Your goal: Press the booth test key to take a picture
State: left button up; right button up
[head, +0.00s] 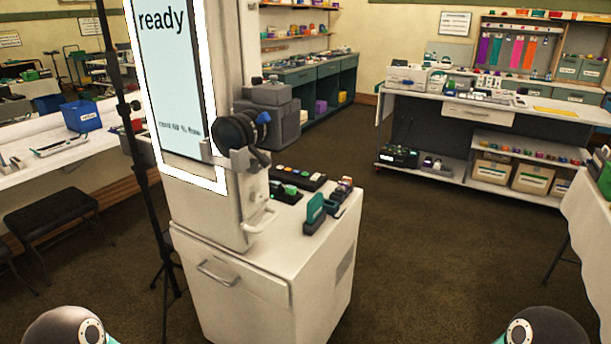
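The photo booth (215,210) is a pale column at left centre, with a lit screen (165,75) reading "ready" above smaller text that is hard to read. A black camera lens (238,132) sticks out of its right side. A black strip with small coloured keys (300,178) lies on the white cabinet top (285,225) beside the column. I cannot tell which key is the test key. Only rounded parts of my two arms show at the bottom left and bottom right corners. Neither gripper is in view.
A green and black device (317,210) and small items sit at the cabinet top's right edge. A black stand (125,110) rises left of the booth. A mirror counter, stool (55,218) and stocked workbench (480,115) stand around. The floor right of the cabinet is clear.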

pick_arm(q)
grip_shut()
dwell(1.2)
